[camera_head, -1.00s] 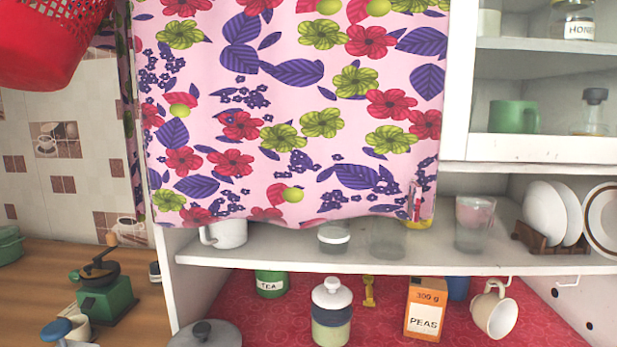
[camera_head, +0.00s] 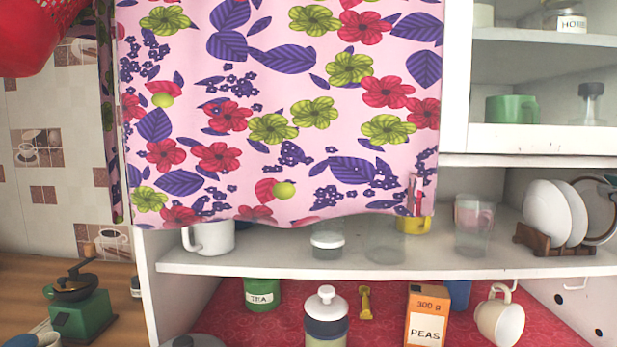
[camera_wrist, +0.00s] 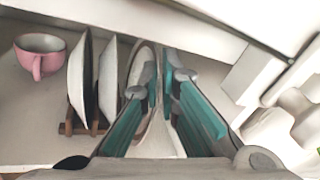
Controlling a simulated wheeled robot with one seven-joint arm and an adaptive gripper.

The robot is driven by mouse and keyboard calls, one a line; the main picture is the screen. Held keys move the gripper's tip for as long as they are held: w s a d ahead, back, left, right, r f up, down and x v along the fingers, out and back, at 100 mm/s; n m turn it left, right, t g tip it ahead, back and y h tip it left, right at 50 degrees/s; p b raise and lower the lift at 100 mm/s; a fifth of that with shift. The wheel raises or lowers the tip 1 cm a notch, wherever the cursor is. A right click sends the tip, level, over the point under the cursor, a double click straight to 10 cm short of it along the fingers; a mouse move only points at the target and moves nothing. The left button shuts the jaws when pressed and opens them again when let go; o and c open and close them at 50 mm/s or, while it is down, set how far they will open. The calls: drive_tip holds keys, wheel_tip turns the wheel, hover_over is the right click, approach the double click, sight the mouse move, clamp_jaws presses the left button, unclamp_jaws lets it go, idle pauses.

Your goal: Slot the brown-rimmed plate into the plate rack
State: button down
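The brown-rimmed plate (camera_head: 597,208) stands on edge at the right end of the middle shelf, partly cut off by the picture edge. In the wrist view the plate (camera_wrist: 158,140) passes between the teal fingers of my gripper (camera_wrist: 163,72), which look closed on it. The brown wooden plate rack (camera_head: 535,240) holds two white plates (camera_head: 545,212) upright. It also shows in the wrist view (camera_wrist: 68,128), left of the held plate. I cannot tell whether the plate's bottom is in a slot.
A pink cup (camera_wrist: 40,55) stands beyond the rack in the wrist view. A glass tumbler (camera_head: 474,225) stands left of the rack. The upper cabinet (camera_head: 545,138) hangs above the shelf (camera_head: 400,262), and a side wall bounds the right.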

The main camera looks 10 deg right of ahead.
sight(586, 185)
drive_tip(key=shift+w+d+f+b, duration=0.1)
drive_tip(key=shift+w+d+b, duration=0.1)
drive_tip(key=shift+w+b, duration=0.6)
drive_tip(key=shift+w+d+f+b, duration=0.15)
drive_tip(key=shift+w+b, duration=0.3)
drive_tip(key=shift+w, duration=0.55)
drive_tip(key=shift+f+b, duration=0.5)
drive_tip(key=shift+b, duration=0.1)
drive_tip(key=shift+s, duration=0.1)
drive_tip(key=c, duration=1.7)
unclamp_jaws()
drive_tip(key=shift+f, duration=0.1)
